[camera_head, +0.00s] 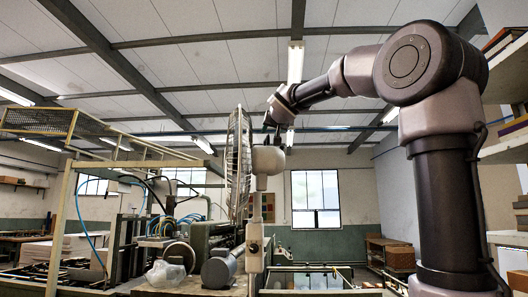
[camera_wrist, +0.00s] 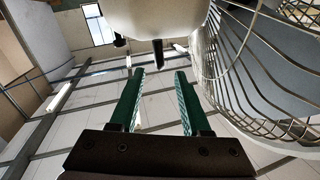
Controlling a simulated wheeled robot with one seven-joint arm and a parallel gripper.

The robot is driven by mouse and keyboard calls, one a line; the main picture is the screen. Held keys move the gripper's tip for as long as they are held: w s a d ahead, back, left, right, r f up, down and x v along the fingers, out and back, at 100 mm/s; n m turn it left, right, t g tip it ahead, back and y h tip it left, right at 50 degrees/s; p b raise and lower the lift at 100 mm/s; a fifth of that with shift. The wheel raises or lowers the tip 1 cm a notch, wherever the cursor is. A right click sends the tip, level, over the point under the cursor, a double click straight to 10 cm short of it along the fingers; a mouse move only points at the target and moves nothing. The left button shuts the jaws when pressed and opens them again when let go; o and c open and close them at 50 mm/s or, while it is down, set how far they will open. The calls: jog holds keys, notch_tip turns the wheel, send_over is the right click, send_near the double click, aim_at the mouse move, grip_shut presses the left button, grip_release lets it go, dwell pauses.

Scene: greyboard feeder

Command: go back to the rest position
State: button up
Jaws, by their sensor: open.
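My gripper (camera_wrist: 160,74) shows in the wrist view as two green-faced fingers, apart, with nothing held between them. In the head view my gripper (camera_head: 278,138) is at the end of my raised arm, high in the middle of the picture. It appears just above a white rounded machine head (camera_head: 268,162); whether they touch cannot be told. In the wrist view a white rounded body (camera_wrist: 155,16) fills the top, with a dark peg (camera_wrist: 158,52) in front of the fingertips.
A wire guard (camera_head: 237,165) stands left of the gripper; a wire guard (camera_wrist: 235,75) also curves close along the right in the wrist view. A feeder machine with hoses and a metal frame (camera_head: 62,220) fills the lower left. Shelves (camera_head: 508,150) stand at the right edge.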

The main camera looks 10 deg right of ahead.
jog(key=s+f+g+y, duration=0.1)
jog(key=s+f+g, duration=0.2)
jog(key=s+f, duration=0.7)
jog(key=s+f+g+y, duration=0.1)
jog(key=s+f+g, duration=0.3)
jog(key=s+f, duration=0.6)
jog(key=s+d+f+m+g+y, duration=0.1)
jog(key=s+f+g, duration=0.3)
jog(key=s+f, duration=0.6)
notch_tip(320, 180, down, 12)
jog(key=shift+s+r, duration=0.15)
jog(key=shift+r, duration=0.1)
